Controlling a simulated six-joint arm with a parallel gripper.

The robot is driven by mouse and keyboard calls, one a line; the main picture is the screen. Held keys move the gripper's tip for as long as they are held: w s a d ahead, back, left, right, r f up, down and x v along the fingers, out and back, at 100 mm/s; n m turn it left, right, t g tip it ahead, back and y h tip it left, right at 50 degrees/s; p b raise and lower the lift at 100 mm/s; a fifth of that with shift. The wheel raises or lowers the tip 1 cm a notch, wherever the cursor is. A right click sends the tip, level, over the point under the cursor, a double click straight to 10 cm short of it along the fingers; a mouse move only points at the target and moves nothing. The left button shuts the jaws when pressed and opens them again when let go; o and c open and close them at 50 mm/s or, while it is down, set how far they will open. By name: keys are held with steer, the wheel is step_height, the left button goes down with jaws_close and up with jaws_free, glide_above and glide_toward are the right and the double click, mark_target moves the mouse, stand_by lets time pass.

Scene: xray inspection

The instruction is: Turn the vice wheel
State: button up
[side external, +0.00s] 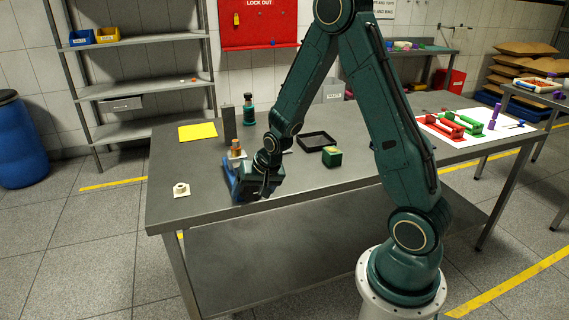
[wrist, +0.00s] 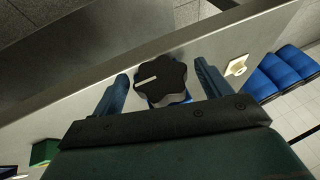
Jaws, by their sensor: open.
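The vice wheel (wrist: 160,80) is a black lobed knob with a white line pointing left in the wrist view. My gripper (wrist: 161,70) is open, with one finger on either side of the wheel and visible gaps between fingers and wheel. A bit of the blue vice shows below the wheel. In the side view the blue vice (side external: 231,181) stands near the table's front edge, with an orange-brown piece (side external: 237,147) at its top. My gripper (side external: 264,182) is low at the vice's front right there and hides the wheel.
On the grey table (side external: 205,200) lie a white square piece with a round part (side external: 181,190), a yellow sheet (side external: 198,131), a dark upright block (side external: 229,124), a dark green bottle (side external: 249,110), a black tray (side external: 316,141) and a green box (side external: 332,157). The front left is mostly clear.

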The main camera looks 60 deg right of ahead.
steer(key=shift+w+f, duration=0.2)
steer(key=shift+f, duration=0.25)
steer(key=c, duration=1)
steer(key=shift+d+t+y, duration=0.1)
steer(key=shift+t+y, duration=0.3)
steer(key=shift+s+m+t+y, duration=0.1)
steer(key=shift+m+t+y, duration=0.3)
steer(key=shift+t+y, duration=0.35)
steer(key=shift+m+t+y, duration=0.5)
steer(key=shift+t+y, duration=0.75)
steer(key=shift+t, duration=0.4)
